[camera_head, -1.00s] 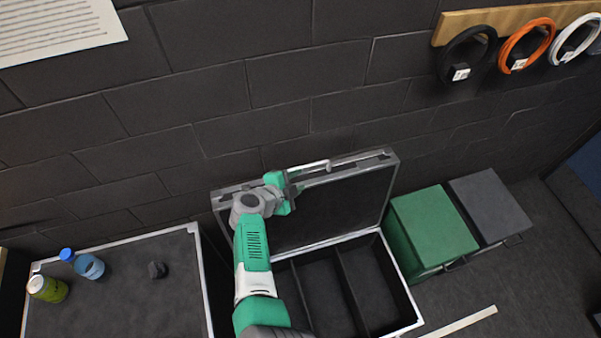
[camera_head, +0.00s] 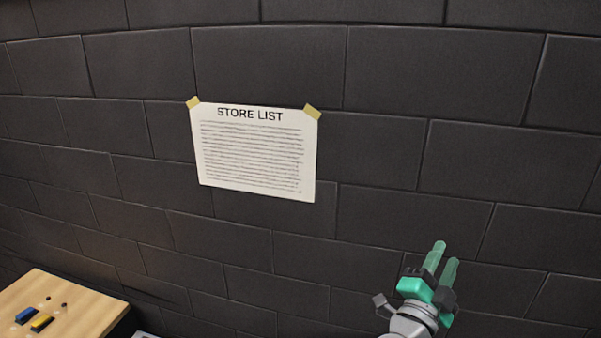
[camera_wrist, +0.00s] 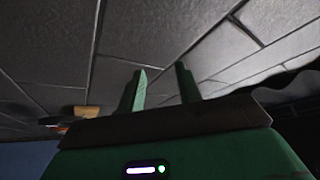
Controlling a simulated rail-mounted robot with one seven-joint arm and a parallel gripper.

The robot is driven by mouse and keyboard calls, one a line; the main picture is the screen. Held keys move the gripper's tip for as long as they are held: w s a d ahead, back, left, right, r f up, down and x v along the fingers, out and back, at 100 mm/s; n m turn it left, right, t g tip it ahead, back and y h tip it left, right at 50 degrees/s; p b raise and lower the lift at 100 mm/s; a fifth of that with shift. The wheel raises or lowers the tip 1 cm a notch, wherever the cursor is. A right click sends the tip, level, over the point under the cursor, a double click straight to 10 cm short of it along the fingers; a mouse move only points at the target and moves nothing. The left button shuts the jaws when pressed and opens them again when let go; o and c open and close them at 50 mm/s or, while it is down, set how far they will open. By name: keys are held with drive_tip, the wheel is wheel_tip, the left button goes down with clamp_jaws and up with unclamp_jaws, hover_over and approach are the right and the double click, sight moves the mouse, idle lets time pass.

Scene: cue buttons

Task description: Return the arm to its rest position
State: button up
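My gripper (camera_head: 441,257) is at the lower right of the head view, raised in front of the dark block wall. Its two green fingers point up and stand apart with nothing between them. In the wrist view the two fingers of my gripper (camera_wrist: 160,88) also stand apart, with only wall behind them. The gripper touches nothing that I can see.
A paper headed STORE LIST (camera_head: 256,150) is taped to the wall (camera_head: 400,70). A wooden table (camera_head: 70,305) at the lower left bears a blue piece (camera_head: 26,315), a yellow piece (camera_head: 42,322) and small dark knobs. The space around my gripper is clear.

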drive_tip(key=s+a+r+n+t+y, duration=0.3)
drive_tip(key=a+r+n+t+y, duration=0.45)
drive_tip(key=r, duration=0.65)
drive_tip(key=s+a+r+n+y+p, duration=0.2)
drive_tip(key=s+a+r+n+y, duration=0.55)
drive_tip(key=s+a+r, duration=0.6)
drive_tip(key=s+a+r+n, duration=0.1)
drive_tip(key=s+a+n, duration=0.2)
drive_tip(key=s+a, duration=0.3)
drive_tip(key=s, duration=0.3)
drive_tip(key=shift+s+a+r+h, duration=0.3)
drive_tip(key=shift+s+a+r, duration=0.05)
drive_tip(key=shift+a, duration=0.05)
